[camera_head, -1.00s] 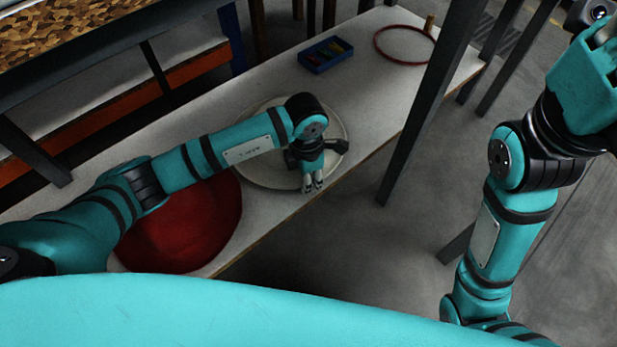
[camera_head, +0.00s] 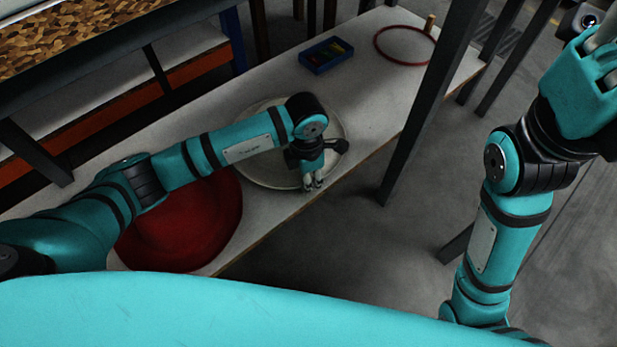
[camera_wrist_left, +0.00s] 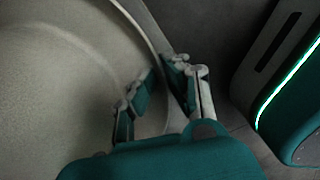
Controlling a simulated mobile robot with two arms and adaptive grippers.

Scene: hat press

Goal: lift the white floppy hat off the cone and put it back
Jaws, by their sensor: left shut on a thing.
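The white floppy hat (camera_head: 264,172) lies on the long bench in the head view, with its wide round brim partly covered by my left arm. In the left wrist view the hat (camera_wrist_left: 60,75) fills the left side, and its brim edge runs down between the fingers. My left gripper (camera_head: 312,184) is at the brim's near right edge, and in the wrist view its fingers (camera_wrist_left: 162,82) are shut on that edge. The cone is hidden. My right gripper (camera_head: 603,50) is at the upper right edge, partly cut off, away from the hat; its jaw state is unclear.
A red hat (camera_head: 185,230) lies on the bench left of the white one, partly under my left arm. A blue tray (camera_head: 326,56) and a red ring (camera_head: 388,52) are farther back. A dark post (camera_head: 428,105) stands beside the bench's right edge.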

